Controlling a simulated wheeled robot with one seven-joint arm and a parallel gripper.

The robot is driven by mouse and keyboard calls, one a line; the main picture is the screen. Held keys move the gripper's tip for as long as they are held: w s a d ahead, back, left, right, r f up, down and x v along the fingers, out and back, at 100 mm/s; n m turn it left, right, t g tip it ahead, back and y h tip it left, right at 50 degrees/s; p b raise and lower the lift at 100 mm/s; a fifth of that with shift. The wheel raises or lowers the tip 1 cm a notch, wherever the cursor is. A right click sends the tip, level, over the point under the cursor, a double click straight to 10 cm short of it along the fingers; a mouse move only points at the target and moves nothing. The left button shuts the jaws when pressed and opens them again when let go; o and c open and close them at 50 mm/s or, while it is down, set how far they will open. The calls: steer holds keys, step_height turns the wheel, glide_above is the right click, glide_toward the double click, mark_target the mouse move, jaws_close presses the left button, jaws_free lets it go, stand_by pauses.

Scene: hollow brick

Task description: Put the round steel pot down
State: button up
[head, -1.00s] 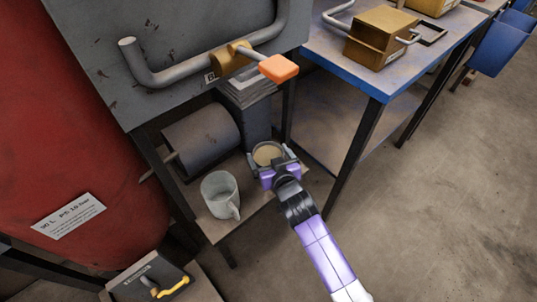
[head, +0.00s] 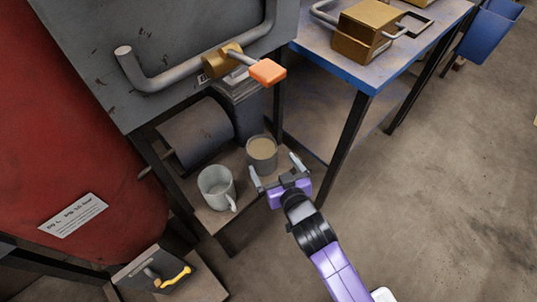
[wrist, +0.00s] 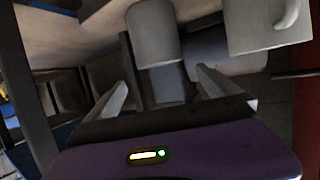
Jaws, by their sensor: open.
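The round steel pot (head: 262,152) stands upright on the low shelf under the grey machine, with a tan surface showing inside its rim. It also shows in the wrist view (wrist: 153,32), ahead of the fingers. My gripper (head: 277,172) is open and empty, in front of the pot and apart from it. In the wrist view both fingers of my gripper (wrist: 162,85) are spread with nothing between them.
A grey-white mug (head: 216,187) stands left of the pot on the same low shelf (head: 213,218). A dark cylinder (head: 195,140) lies behind them. A blue-edged table (head: 365,85) with its leg is at right. An orange-ended lever (head: 267,72) juts out above. Open floor lies at right.

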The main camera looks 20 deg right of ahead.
steer(key=shift+s+r, duration=0.2)
steer(key=shift+s, duration=0.4)
steer(key=s+a, duration=0.1)
steer(key=s, duration=0.9)
steer(key=s+r, duration=0.7)
steer(key=s, duration=0.4)
steer(key=s+d+r+y, duration=0.1)
steer(key=s+r, duration=0.6)
steer(key=s, duration=0.4)
steer(key=shift+s+d+r+n+t, duration=0.25)
steer(key=shift+d+n+t, duration=0.05)
steer(key=shift+n+t, duration=0.1)
